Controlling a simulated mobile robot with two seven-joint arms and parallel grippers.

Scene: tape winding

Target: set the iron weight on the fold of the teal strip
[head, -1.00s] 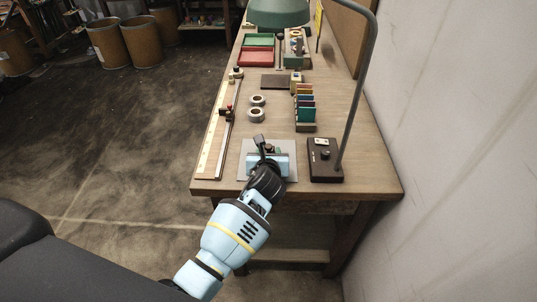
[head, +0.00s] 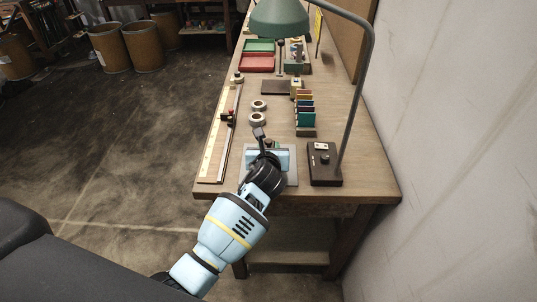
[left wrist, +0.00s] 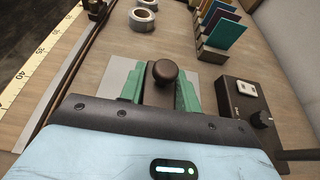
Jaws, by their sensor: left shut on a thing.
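My left gripper (head: 268,146) is over the grey mat (head: 289,177) near the front of the bench. In the left wrist view its two green fingers (left wrist: 159,92) stand on either side of a dark iron weight with a round knob (left wrist: 165,72), and they are shut on it. The gripper and wrist hide most of the weight in the head view. Whether the weight touches the mat cannot be told. I cannot make out the teal strip or its fold; that part of the mat (left wrist: 120,72) is largely covered. My right gripper is not in view.
A rack of coloured cards (head: 305,119) stands right of centre, with a dark control box (head: 323,164) and lamp arm nearer. Two tape rolls (head: 258,112) lie behind the mat. A long ruler (head: 213,148) runs along the left edge. Red and green trays (head: 257,63) are farther back.

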